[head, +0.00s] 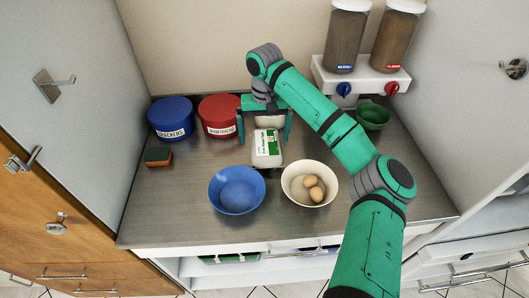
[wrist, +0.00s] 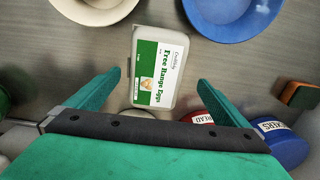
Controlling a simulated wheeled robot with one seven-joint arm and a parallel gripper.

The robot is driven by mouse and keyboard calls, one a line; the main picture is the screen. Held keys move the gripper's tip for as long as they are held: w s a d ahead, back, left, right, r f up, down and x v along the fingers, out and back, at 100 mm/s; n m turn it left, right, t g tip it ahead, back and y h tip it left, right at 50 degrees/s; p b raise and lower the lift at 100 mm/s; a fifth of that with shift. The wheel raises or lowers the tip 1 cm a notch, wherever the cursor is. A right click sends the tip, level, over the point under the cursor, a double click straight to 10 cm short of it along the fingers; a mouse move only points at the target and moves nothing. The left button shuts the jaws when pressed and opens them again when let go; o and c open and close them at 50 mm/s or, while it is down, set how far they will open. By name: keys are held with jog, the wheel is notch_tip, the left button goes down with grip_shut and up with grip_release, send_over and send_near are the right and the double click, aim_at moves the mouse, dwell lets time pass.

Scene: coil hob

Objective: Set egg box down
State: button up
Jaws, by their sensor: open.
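The egg box (head: 266,150) is a pale carton with a green and white label. It rests on the metal counter (head: 180,200), behind and between the blue bowl and the cream bowl. It also shows in the wrist view (wrist: 158,68), lying flat with its label up. My gripper (head: 266,122) is over the far end of the egg box. In the wrist view its two teal fingers (wrist: 160,85) are spread wide, with a clear gap on each side of the box. It is open and holds nothing. The box's far end is partly hidden by my gripper in the head view.
A blue bowl (head: 236,190) and a cream bowl with eggs (head: 310,184) stand in front. A blue crackers tin (head: 171,118) and a red tin (head: 220,116) stand left, near a sponge (head: 158,157). A green bowl (head: 373,117) is under the dispensers (head: 360,78).

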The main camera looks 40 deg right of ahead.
aim_at(266, 142)
jog(key=shift+s+d+f, duration=0.1)
jog(key=shift+d+f, duration=0.1)
jog(key=shift+f, duration=1.25)
jog(key=shift+d+f, duration=0.2)
jog(key=shift+f, duration=1.25)
jog(key=c, duration=1.8)
jog(key=shift+r, duration=0.15)
